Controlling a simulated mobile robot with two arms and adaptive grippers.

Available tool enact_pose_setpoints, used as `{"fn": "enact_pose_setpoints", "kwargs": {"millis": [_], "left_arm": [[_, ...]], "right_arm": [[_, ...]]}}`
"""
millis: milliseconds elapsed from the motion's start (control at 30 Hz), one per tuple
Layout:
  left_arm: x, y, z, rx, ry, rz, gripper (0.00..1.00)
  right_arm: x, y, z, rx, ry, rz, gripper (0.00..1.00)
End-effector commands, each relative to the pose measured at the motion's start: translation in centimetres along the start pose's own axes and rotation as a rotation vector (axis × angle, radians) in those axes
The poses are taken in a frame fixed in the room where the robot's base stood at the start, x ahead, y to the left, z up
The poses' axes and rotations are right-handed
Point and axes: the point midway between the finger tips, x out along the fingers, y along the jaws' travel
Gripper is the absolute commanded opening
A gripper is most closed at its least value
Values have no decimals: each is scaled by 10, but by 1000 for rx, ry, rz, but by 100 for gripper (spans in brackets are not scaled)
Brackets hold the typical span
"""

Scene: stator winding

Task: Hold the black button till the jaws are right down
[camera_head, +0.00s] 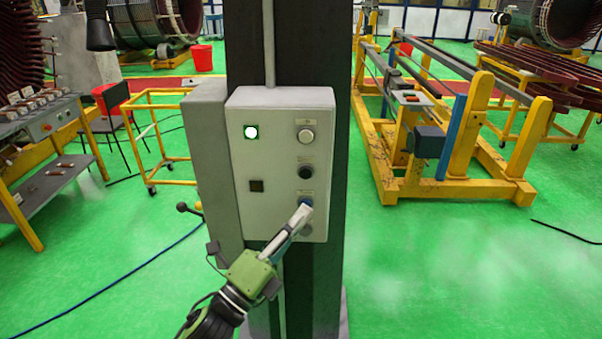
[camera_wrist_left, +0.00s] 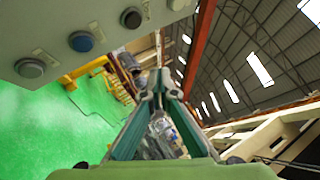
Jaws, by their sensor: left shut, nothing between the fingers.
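The black button (camera_head: 305,172) is on the front of a light grey control box (camera_head: 275,215), between a white button (camera_head: 307,136) above and a blue button (camera_head: 306,199) below. It also shows in the left wrist view (camera_wrist_left: 131,18). My left gripper (camera_head: 303,209) is shut and empty, its tips in front of the box by the blue button, lower than the black one. In the left wrist view the closed fingertips (camera_wrist_left: 160,74) lie to the right of the button row; no contact with the black button shows. I cannot make out the jaws. My right gripper is out of view.
A grey button (camera_head: 307,228) sits lowest in the row, partly behind my gripper. The box hangs on a dark column (camera_head: 300,55). Yellow frames (camera_head: 455,180) stand right; green floor is open in front.

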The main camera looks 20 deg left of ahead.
Motion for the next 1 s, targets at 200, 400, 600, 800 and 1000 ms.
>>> {"fn": "enact_pose_setpoints", "kwargs": {"millis": [200, 400, 600, 800, 1000], "left_arm": [[1, -17, -2, 40, 9, -38, 0], [1, -16, -2, 38, 9, -36, 0], [6, -13, 1, 38, 9, -36, 0], [23, -3, 14, 39, 8, -37, 0], [43, 11, 29, 39, 8, -36, 0]], "right_arm": [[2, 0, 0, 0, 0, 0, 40], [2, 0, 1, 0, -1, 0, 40], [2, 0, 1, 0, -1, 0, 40], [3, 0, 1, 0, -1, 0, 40], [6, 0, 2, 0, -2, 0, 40]]}}
